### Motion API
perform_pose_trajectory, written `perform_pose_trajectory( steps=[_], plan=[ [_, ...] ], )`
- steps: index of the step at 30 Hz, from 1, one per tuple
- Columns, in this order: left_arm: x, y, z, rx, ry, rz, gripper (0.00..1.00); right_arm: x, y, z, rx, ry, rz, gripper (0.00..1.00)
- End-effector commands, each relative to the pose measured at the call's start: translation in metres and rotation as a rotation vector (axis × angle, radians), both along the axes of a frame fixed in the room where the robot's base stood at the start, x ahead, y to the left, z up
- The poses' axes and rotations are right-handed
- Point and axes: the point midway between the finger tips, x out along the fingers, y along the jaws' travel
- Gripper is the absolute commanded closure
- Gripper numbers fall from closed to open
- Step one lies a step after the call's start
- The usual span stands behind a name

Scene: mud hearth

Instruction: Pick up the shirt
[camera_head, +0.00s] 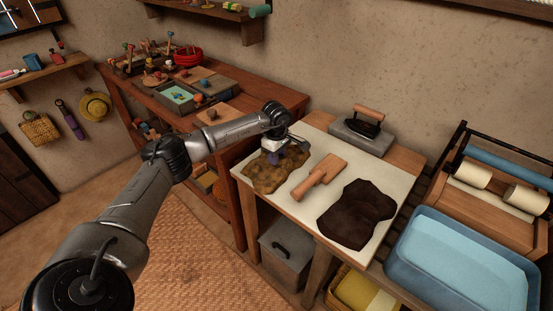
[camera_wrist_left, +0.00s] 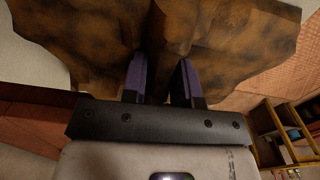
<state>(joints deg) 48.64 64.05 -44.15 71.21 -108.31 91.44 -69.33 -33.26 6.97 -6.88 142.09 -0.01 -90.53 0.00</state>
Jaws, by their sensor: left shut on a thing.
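A mottled yellow-brown cloth (camera_head: 262,177), which looks like a shirt, lies crumpled at the left end of the white-topped table. My left gripper (camera_head: 275,158) is over it, its purple fingers shut on a fold of it. In the left wrist view the same cloth (camera_wrist_left: 70,40) spreads beyond the fingers, with a raised ridge between the two fingertips (camera_wrist_left: 163,80). A second, dark brown cloth (camera_head: 355,212) lies flat at the right front of the table. I cannot tell whether the held cloth is clear of the tabletop. My right gripper is not in view.
A wooden paddle (camera_head: 319,177) lies between the cloths. An iron (camera_head: 365,122) rests on a grey block at the back. A blue tub (camera_head: 462,262) stands at the right. A wooden workbench (camera_head: 150,85) with tools and trays is at the left.

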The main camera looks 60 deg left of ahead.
Motion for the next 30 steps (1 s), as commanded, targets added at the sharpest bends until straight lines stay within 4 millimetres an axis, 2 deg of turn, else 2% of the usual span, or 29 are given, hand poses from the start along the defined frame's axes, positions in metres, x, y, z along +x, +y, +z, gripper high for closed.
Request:
perform_pose_trajectory(
  steps=[5, 11, 21, 30],
  plan=[
    [0.000, 0.000, 0.017, 0.001, -0.003, 0.000, 0.89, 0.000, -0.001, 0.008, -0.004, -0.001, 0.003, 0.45],
    [0.002, -0.001, 0.048, 0.000, -0.004, 0.000, 0.89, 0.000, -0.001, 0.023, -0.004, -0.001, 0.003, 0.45],
    [0.041, -0.057, 0.084, -0.002, -0.004, -0.004, 0.89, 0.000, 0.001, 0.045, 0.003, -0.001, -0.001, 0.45],
    [0.062, -0.087, 0.104, -0.001, -0.003, 0.000, 0.89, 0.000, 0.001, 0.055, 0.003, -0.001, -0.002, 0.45]
  ],
)
